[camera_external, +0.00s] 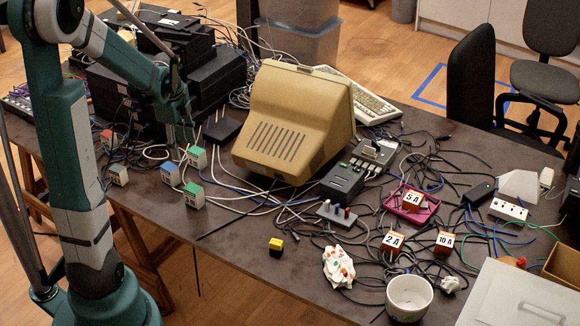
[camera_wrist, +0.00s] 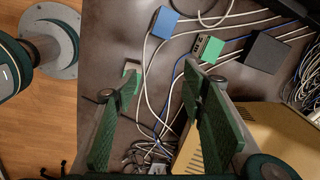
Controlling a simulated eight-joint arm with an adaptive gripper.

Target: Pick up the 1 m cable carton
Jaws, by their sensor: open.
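Several small cartons with coloured tops stand on the dark table at the left in the external view: a blue one (camera_external: 170,174), a green one (camera_external: 196,157), another green one (camera_external: 193,195), a pale green one (camera_external: 118,175) and a red one (camera_external: 107,139). No 1 m label is legible, so I cannot tell which is the 1 m cable carton. My gripper (camera_external: 180,128) is above these cartons, its fingers spread and empty. In the wrist view my gripper (camera_wrist: 163,85) shows open; a blue carton (camera_wrist: 165,22) and a green carton (camera_wrist: 207,47) lie beyond the fingertips.
A beige monitor (camera_external: 290,120) stands close right of the cartons. A flat black box (camera_external: 222,131) and loose cables lie between. Black equipment (camera_external: 215,75) is stacked behind. Cartons marked 5A (camera_external: 412,201), 2A (camera_external: 393,241) and 10A (camera_external: 444,242) stand at the right.

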